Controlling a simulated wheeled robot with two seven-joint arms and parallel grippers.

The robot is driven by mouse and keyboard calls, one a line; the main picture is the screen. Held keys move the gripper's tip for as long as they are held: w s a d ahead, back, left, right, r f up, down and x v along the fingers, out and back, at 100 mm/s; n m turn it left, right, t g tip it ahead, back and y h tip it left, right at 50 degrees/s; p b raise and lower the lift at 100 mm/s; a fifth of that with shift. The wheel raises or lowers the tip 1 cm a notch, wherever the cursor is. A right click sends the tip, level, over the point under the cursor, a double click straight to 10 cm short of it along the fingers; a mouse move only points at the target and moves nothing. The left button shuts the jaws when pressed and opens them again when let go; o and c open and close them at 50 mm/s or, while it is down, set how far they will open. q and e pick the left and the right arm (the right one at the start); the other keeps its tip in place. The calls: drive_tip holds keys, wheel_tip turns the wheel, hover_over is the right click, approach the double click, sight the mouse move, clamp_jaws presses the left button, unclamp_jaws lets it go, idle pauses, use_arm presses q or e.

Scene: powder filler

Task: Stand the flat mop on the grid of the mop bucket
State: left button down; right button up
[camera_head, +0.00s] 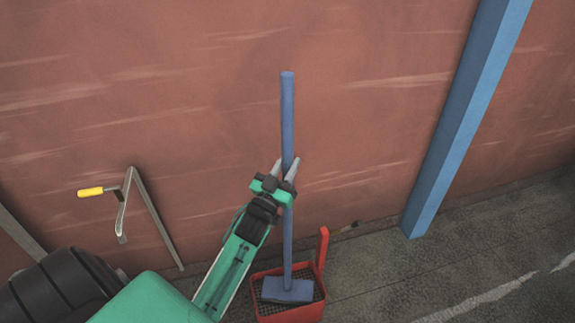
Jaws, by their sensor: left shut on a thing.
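The flat mop (287,115) has a long blue handle and a flat blue head (287,290). It is upright or nearly so. My left gripper (286,171) is shut on the handle around its middle. The red mop bucket (306,314) is at the bottom centre, with a dark grid (318,289) inside its rim and a red upright lever (322,248) at its back right. The mop head shows over the grid, inside the rim; I cannot tell whether it touches the grid. My right gripper is not in view.
A reddish wall (180,70) stands close behind. A blue post (460,120) rises at right. A metal frame with a yellow-handled crank (91,192) is at left. The floor (400,275) right of the bucket is clear.

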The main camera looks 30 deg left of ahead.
use_arm(q)
drive_tip(key=shift+f+b, duration=0.3)
drive_tip(key=shift+f, duration=0.15)
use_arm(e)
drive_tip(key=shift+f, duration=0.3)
use_arm(q)
drive_tip(key=c, duration=1.1)
unclamp_jaws()
drive_tip(key=shift+f, duration=0.15)
drive_tip(key=b+v, duration=0.1)
drive_tip(key=v, duration=1.2)
drive_tip(key=shift+s+b, duration=0.4)
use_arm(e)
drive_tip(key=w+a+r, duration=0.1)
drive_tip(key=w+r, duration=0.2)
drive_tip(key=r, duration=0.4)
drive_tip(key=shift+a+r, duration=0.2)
use_arm(q)
drive_tip(key=shift+d+f, duration=0.1)
drive_tip(key=shift+d, duration=0.05)
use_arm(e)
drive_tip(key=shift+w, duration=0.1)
